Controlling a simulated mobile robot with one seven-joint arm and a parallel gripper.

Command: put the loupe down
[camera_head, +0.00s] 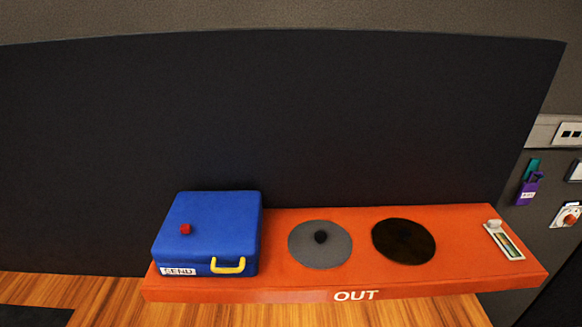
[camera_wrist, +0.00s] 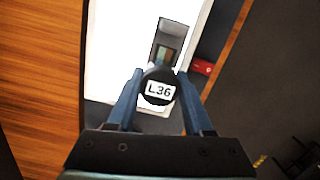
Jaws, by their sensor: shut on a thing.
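My gripper (camera_wrist: 158,102) shows only in the wrist view, with its two blue fingers shut on a dark, round-ended piece. This piece, apparently the loupe (camera_wrist: 157,73), carries a white label reading "L.36". The rest of it is hard to make out against the background. Neither my gripper nor the held loupe is in the head view.
In the head view an orange shelf (camera_head: 275,279) marked "OUT" carries a blue box (camera_head: 215,220) with a yellow handle and "SEND" label, a grey disc (camera_head: 305,252) with a black knob, a bare-looking dark disc (camera_head: 404,252), and a small gauge-like piece (camera_head: 508,246).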

